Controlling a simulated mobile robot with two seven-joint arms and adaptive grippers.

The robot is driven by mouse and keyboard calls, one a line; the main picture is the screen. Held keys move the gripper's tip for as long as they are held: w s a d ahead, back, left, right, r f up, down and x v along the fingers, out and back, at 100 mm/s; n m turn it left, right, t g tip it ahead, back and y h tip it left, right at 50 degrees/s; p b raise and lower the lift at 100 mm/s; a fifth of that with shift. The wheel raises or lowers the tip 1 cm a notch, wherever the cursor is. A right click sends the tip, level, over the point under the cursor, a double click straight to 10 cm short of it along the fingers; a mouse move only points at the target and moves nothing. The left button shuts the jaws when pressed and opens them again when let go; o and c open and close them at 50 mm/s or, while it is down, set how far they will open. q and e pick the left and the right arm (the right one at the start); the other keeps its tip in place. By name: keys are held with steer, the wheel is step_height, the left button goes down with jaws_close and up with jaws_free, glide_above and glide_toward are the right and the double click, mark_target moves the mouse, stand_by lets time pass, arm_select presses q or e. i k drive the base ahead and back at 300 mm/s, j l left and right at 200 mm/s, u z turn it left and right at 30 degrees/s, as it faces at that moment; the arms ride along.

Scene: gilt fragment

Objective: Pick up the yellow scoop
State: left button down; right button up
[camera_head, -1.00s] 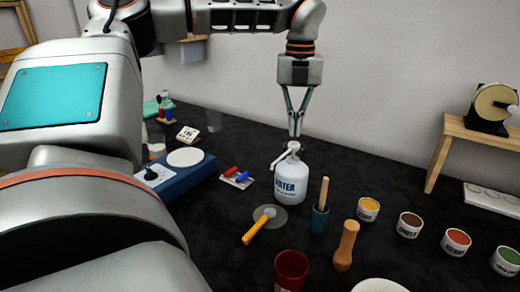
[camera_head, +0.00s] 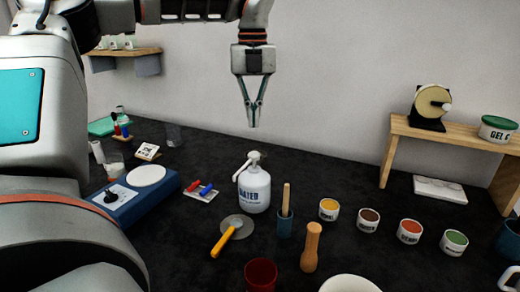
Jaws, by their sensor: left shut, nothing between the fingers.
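A scoop with a yellow-orange handle (camera_head: 223,242) lies on the dark table, its head over a round grey disc (camera_head: 240,226). My left gripper (camera_head: 254,124) is shut and empty, pointing down in the air above the white pump bottle (camera_head: 254,190). It is above and behind the scoop in the picture, well apart from it. My right gripper is not in view.
A wooden pestle (camera_head: 310,250), a blue cup with a stick (camera_head: 285,225), a red cup (camera_head: 261,275) and a white bowl (camera_head: 350,284) stand near the scoop. Several small paint tubs line the right. A blue scale (camera_head: 130,206) is left.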

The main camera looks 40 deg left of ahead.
mark_target(235, 223)
steer(key=k, duration=1.5)
